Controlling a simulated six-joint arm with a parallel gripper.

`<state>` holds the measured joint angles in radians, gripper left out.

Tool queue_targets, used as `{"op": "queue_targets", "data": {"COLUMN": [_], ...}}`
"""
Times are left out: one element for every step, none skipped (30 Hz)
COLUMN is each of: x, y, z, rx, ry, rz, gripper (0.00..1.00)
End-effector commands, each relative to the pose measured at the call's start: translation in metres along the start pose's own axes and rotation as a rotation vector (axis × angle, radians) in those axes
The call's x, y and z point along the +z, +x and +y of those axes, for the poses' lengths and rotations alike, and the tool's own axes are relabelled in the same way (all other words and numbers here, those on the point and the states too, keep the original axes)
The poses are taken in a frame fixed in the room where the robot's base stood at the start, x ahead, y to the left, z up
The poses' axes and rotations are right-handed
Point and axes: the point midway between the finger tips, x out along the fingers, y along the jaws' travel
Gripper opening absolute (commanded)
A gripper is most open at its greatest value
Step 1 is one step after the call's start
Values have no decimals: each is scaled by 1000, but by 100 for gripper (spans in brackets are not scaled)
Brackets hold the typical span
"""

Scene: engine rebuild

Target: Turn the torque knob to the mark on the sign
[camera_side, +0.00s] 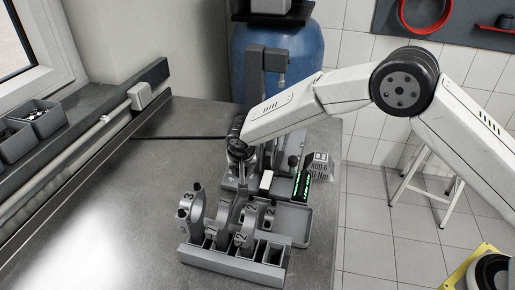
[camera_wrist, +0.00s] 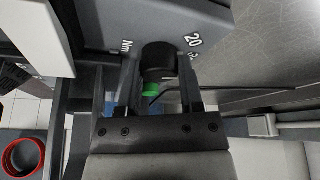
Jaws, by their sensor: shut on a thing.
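The torque knob (camera_wrist: 158,62) is a dark round knob on a grey panel (camera_wrist: 105,18), between the two fingers of my gripper (camera_wrist: 160,82) in the wrist view. The fingers are shut on it. A green part (camera_wrist: 150,89) shows at the knob's near end. The panel bears "Nm" to the left and "20" to the right of the knob; another number is partly hidden. In the side view my gripper (camera_side: 240,157) reaches down at the fixture and hides the knob. The small sign (camera_side: 319,168) reads "ROD 6" and "Nm"; its number is too small to read surely.
A rack (camera_side: 232,264) with several numbered rods and caps stands in front, beside a grey tray (camera_side: 289,222). A green-lit display (camera_side: 302,186) is by the sign. A press-like column (camera_side: 256,85) stands behind. The bench (camera_side: 100,210) is clear on the left.

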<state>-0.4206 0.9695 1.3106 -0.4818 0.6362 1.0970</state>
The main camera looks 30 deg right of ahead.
Motion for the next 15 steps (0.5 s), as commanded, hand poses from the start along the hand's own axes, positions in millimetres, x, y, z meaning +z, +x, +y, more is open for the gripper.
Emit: {"op": "queue_targets", "data": {"x": [0,0,0,0,0,0,0,0,0,0,0,0,0,0,0], "y": [0,0,0,0,0,0,0,0,0,0,0,0,0,0,0], "z": [-1,-1,-1,-1,-1,-2,-2,-1,-1,-2,-2,-2,-2,-2,-2], "rx": [13,21,33,40,49,58,66,74,81,87,92,98,101,105,109], "ry": [29,50,77,97,116,140,158,174,194,208,220,235,245,252,261], "rz": [-1,-1,-2,-2,-3,-3,-3,-4,-5,-5,-5,-6,-6,-6,-7], "gripper": [0,0,0,0,0,0,0,0,0,0,0,0,0,0,0]}}
